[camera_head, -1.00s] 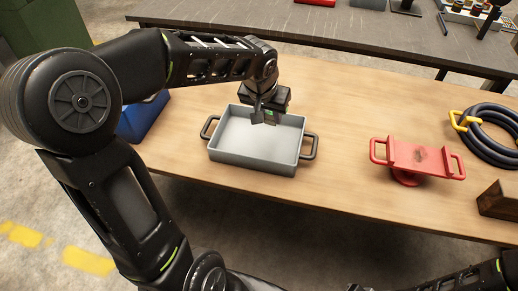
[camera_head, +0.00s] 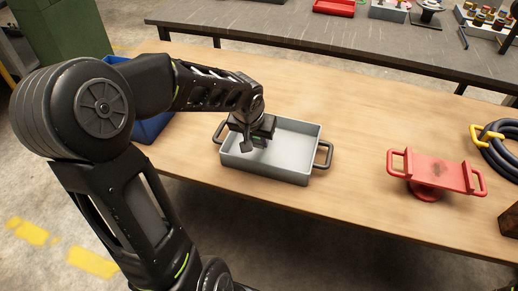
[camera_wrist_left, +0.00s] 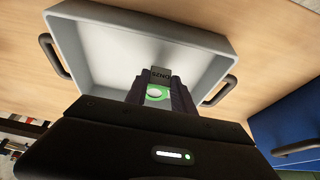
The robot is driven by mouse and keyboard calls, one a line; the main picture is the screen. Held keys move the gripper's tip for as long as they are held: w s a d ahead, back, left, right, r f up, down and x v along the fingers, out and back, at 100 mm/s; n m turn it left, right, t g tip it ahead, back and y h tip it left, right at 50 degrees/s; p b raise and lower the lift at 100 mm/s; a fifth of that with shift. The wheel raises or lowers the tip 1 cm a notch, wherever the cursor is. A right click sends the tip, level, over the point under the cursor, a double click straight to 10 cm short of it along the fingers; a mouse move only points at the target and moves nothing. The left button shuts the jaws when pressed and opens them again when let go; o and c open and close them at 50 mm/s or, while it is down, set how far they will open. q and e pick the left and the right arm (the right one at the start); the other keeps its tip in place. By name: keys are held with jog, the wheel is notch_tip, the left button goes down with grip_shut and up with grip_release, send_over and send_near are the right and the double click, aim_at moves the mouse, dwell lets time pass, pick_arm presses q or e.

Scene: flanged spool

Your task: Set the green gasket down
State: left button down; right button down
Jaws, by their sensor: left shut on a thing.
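My left gripper (camera_head: 250,147) reaches down over the left part of a grey tray (camera_head: 304,178) with two dark handles. In the left wrist view, the fingers (camera_wrist_left: 160,84) point toward the tray's pale floor. The left gripper is shut on the green gasket (camera_wrist_left: 167,97), which shows as a small green ring with a pale centre between the fingers. In the head view the gasket is too small and covered to make out. Whether it touches the tray floor I cannot tell. My right gripper is out of view.
A red stand with two handles (camera_head: 437,173) is right of the tray on the wooden table (camera_head: 350,105). A dark coiled hose with a yellow clip (camera_head: 489,136) lies at the right edge. A blue bin (camera_head: 152,128) is left, partly behind my arm. Table between tray and stand is clear.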

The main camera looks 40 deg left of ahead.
pick_arm(q)
jog(key=shift+f, duration=0.25)
jog(key=shift+f+b, duration=0.3)
jog(key=shift+f, duration=1.5)
jog(key=shift+f, duration=0.15)
jog(key=c, duration=1.1)
grip_release()
jog(key=shift+o, duration=0.2)
jog(key=shift+r, duration=0.45)
jog(key=p+v, duration=0.1)
jog(key=v, duration=1)
jog(key=shift+s+r, duration=0.2)
jog(key=shift+d, duration=0.15)
